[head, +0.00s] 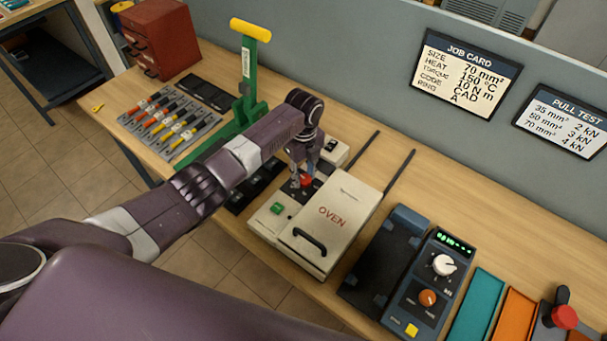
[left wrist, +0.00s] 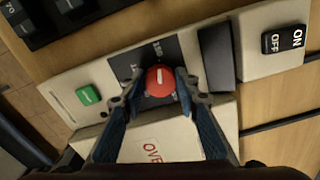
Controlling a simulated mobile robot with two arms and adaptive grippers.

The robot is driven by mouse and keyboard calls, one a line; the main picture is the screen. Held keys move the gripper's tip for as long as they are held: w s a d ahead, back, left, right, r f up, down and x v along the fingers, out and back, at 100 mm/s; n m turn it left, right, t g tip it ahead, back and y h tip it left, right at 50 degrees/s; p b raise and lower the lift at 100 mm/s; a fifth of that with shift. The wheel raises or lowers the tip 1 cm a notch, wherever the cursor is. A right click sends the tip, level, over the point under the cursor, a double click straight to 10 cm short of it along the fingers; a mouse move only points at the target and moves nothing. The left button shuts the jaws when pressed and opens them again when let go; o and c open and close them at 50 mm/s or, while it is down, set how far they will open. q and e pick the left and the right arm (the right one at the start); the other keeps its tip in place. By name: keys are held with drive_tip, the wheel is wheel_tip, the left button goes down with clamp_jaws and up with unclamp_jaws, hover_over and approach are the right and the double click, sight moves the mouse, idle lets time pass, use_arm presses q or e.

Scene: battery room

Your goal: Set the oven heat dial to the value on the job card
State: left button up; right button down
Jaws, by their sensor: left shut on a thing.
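The oven (head: 345,196) is a cream box with a black handle on the bench, marked OVEN. Its red heat dial (left wrist: 160,81) sits on a dark panel with a green button (left wrist: 88,95) to one side. My left gripper (left wrist: 157,82) is shut on the dial from both sides. The dial's white pointer mark shows, but the scale around it is mostly hidden or too small to read. In the head view the red dial (head: 307,181) shows below my left gripper (head: 304,179). The job card (head: 466,76) on the wall reads HEAT 150 °C. My right gripper is not seen.
An ON/OFF switch (left wrist: 284,40) sits beside the oven panel. A dark device (head: 407,272) with a white knob and an orange knob stands right of the oven. A green press (head: 247,85) stands behind my left arm. A pull test card (head: 562,120) hangs on the wall.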

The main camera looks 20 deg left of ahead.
sight(304, 178)
use_arm(q)
drive_tip(key=o, duration=1.2)
drive_tip(key=shift+c, duration=0.2)
drive_tip(key=shift+r, duration=0.1)
wheel_tip(304, 178, up, 12)
